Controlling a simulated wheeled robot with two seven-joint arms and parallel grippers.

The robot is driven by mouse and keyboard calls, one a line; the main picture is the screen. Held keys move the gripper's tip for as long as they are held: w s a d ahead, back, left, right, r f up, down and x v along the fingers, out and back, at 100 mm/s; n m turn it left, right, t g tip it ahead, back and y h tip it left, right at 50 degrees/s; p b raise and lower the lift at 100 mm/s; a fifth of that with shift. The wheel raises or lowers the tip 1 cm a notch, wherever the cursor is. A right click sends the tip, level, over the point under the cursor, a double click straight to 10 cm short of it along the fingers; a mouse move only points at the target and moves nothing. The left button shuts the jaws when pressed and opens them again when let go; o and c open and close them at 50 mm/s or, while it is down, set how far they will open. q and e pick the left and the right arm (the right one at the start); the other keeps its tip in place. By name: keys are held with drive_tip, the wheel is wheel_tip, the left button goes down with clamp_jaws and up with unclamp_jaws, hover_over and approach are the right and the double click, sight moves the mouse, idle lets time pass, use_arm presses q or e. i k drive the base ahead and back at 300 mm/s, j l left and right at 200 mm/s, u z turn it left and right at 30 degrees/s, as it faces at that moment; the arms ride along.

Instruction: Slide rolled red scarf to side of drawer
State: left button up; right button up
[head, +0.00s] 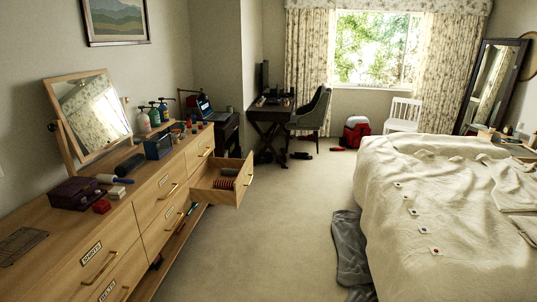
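The open drawer (209,193) juts out from the far end of the wooden dresser. Inside it lies a row of reddish-brown rolled or folded items (225,184), toward the drawer's front. Which of them is the rolled red scarf is too small to tell. A dark item (229,172) lies beside the row, on its far side. Neither of my grippers is in view.
The wooden dresser (143,218) runs along the left, its top holding a tilted mirror (89,112), bottles and boxes. A bed (440,210) fills the right, with a grey cloth (350,250) on the floor beside it. Carpet (275,220) between them is clear.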

sight(217, 183)
drive_tip(key=i+z, duration=0.1)
drive_tip(key=i, duration=1.55)
drive_tip(key=i+l+u, duration=0.45)
drive_tip(key=i, duration=0.45)
drive_tip(key=i+l+u, duration=0.4)
drive_tip(key=i+l, duration=0.3)
drive_tip(key=i, duration=0.1)
